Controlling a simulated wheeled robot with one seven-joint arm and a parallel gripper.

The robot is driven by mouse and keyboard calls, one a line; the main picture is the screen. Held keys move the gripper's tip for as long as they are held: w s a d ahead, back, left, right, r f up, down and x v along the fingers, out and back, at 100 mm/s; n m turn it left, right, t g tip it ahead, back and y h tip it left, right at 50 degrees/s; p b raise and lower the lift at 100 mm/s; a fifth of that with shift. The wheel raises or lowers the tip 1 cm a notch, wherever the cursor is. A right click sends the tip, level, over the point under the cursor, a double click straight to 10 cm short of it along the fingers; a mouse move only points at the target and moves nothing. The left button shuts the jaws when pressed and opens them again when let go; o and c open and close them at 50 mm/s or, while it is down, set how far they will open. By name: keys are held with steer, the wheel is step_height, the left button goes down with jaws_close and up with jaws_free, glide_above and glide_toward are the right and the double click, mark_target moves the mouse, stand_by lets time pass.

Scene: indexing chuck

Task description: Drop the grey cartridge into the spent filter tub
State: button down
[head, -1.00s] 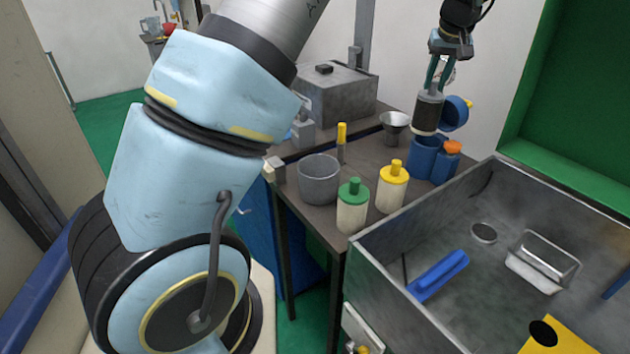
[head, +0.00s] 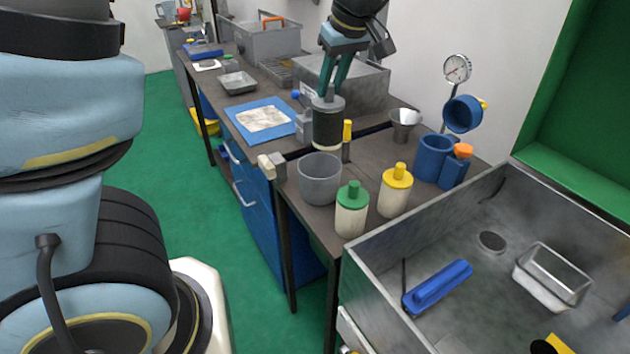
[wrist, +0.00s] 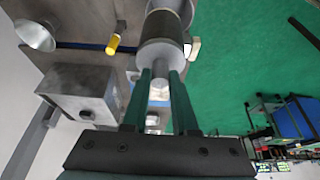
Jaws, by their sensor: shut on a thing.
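The grey cartridge (head: 328,128), dark-banded with grey ends, hangs upright from my gripper (head: 329,92), whose fingers are shut on its top knob. In the head view it appears just above and behind the grey tub (head: 319,182), apparently the spent filter tub, whose rim it slightly overlaps in the picture. I cannot tell whether it is directly over the opening. In the wrist view the cartridge (wrist: 162,38) lies beyond the finger ends of my gripper (wrist: 160,88).
Green-capped (head: 351,210) and yellow-capped (head: 395,190) cartridges stand right of the tub. A yellow-handled tool (head: 347,138) stands close behind it. Blue housing (head: 433,158), metal funnel cup (head: 404,122) and a steel sink (head: 480,270) are further right. A blue mat (head: 235,112) lies left.

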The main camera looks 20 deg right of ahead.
mark_target(333, 104)
steer(key=shift+f+b, duration=1.8)
steer(key=shift+f, duration=0.95)
steer(key=c, duration=0.6)
jaws_free()
steer(key=shift+d+r, duration=0.1)
steer(key=shift+r, duration=0.05)
steer(key=b+v, duration=0.2)
steer(key=v, duration=0.8)
steer(key=shift+s+r, duration=0.1)
steer(key=shift+r, duration=0.2)
